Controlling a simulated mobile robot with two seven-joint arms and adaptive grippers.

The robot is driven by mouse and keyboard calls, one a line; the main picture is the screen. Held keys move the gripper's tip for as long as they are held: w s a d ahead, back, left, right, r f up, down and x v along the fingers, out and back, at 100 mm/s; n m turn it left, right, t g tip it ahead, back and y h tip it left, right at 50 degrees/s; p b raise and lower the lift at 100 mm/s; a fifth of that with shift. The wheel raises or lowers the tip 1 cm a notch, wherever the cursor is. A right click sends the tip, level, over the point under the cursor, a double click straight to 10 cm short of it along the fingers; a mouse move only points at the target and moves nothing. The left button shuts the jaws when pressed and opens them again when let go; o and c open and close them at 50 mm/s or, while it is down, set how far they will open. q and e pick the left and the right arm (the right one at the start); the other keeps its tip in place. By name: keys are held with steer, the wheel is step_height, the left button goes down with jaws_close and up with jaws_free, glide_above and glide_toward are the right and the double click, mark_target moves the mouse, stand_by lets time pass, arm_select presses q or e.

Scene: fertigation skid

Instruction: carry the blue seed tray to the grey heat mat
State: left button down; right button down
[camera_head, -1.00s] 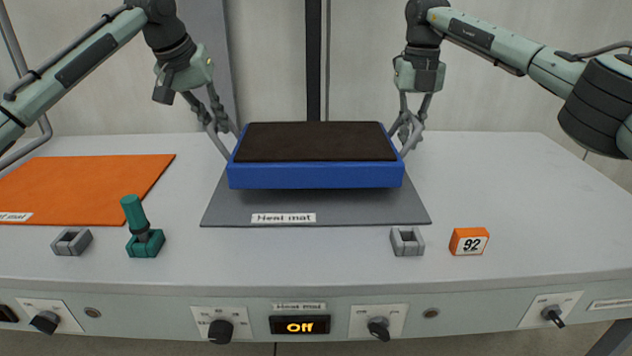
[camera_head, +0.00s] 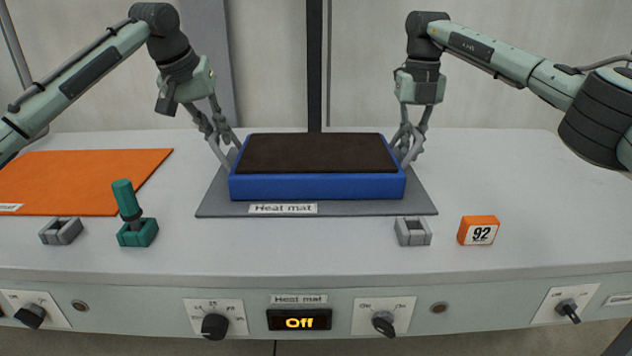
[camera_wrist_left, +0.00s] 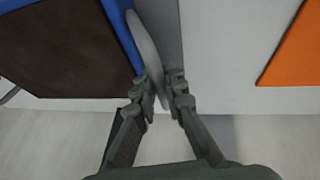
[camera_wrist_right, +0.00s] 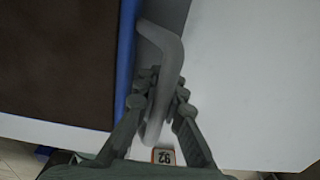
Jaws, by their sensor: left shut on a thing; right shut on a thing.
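The blue seed tray (camera_head: 316,187), filled with dark brown soil, sits level over the grey heat mat (camera_head: 418,198), which has a "Heat mat" label at its front. The tray's underside looks on the mat or very near it; I cannot tell if it touches everywhere. My left gripper (camera_head: 229,158) is shut on the grey handle at the tray's left end, also seen in the left wrist view (camera_wrist_left: 160,82). My right gripper (camera_head: 408,153) is shut on the grey handle at the right end, shown in the right wrist view (camera_wrist_right: 163,88).
An orange mat (camera_head: 85,180) lies at left. The front panel has knobs and an "Off" display (camera_head: 299,320). The bench's right side is clear.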

mark_target(414, 127)
arm_select(q)
steer(key=c, duration=1.9)
jaws_free()
steer(key=shift+a, duration=0.15)
arm_select(e)
steer(key=c, duration=1.9)
jaws_free()
steer(key=shift+d, duration=0.15)
arm_select(q)
steer(key=o, duration=0.3)
arm_select(e)
steer(key=shift+o, duration=1.4)
arm_select(q)
steer(key=shift+r, duration=0.15)
arm_select(e)
steer(key=shift+r, duration=0.35)
arm_select(q)
steer(key=v, duration=1.2)
arm_select(e)
step_height(414, 127, up, 7)
arm_select(q)
steer(key=shift+s, duration=0.1)
arm_select(e)
steer(key=shift+s+f, duration=0.1)
